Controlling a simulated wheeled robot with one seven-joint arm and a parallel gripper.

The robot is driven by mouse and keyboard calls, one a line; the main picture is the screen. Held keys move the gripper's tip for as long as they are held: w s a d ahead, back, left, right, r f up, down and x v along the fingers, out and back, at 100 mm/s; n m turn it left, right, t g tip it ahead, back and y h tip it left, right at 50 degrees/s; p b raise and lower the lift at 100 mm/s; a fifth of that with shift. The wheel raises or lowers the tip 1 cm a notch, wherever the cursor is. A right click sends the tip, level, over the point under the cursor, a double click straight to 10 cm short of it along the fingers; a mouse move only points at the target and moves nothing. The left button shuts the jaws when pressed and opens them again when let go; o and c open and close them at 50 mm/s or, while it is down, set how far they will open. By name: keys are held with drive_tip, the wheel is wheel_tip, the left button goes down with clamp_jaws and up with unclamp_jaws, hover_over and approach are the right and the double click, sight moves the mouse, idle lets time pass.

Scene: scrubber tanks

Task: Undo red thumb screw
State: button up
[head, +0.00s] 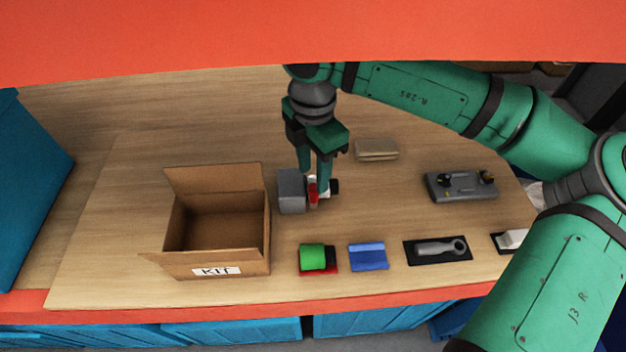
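A small red part (313,196), likely the red thumb screw, shows at the right side of a grey block (291,191) on the wooden table. A white piece and a black piece (333,187) sit just right of it. My green gripper (315,180) points down over the red part from behind. Its two fingers are apart, with one tip behind the red part and the other at its right. The fingers partly hide the red part, and I cannot tell whether they touch or grip it.
An open cardboard box (217,265) stands left of the block. A tan block (376,150) and a grey control box (461,185) lie to the right.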

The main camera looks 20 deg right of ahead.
sight(313, 188)
drive_tip(key=shift+f, duration=1.9)
drive_tip(key=shift+c, duration=0.4)
clamp_jaws()
